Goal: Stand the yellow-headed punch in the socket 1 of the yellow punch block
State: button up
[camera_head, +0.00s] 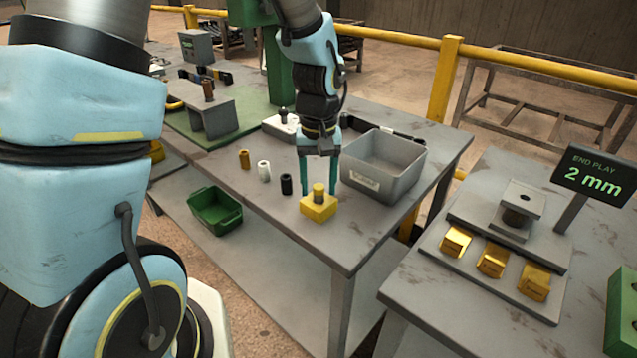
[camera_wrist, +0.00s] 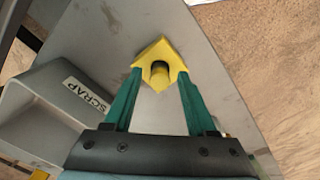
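The yellow punch block (camera_head: 318,208) sits on the grey table near its front corner. A short punch (camera_head: 319,190) with a dark body and a yellowish top stands upright in or on the block. In the wrist view the block (camera_wrist: 157,47) and the punch (camera_wrist: 160,77) lie between my finger tips. My gripper (camera_head: 319,193) points down over the block, its two green fingers apart on either side of the punch. A gap shows on both sides in the wrist view. The punch's lower end and the socket number are hidden.
A grey SCRAP bin (camera_head: 405,184) stands close to the right of my gripper. A black (camera_head: 286,185), a white (camera_head: 264,171) and a brass-coloured cylinder (camera_head: 244,159) stand in a row to the left. A green bin (camera_head: 232,219) is beyond the table's left edge.

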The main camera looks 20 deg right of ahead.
aim_at(319, 187)
jog(key=shift+r, duration=0.1)
notch_tip(319, 187, up, 12)
jog(key=b, duration=0.1)
jog(key=a+f+n, duration=0.1)
jog(key=a+f, duration=0.2)
jog(key=a, duration=0.9)
jog(key=w+a+f+n+t, duration=0.1)
jog(key=a+f, duration=0.2)
jog(key=a, duration=1)
jog(key=shift+a+f+t, duration=0.2)
jog(key=shift+f+t, duration=0.1)
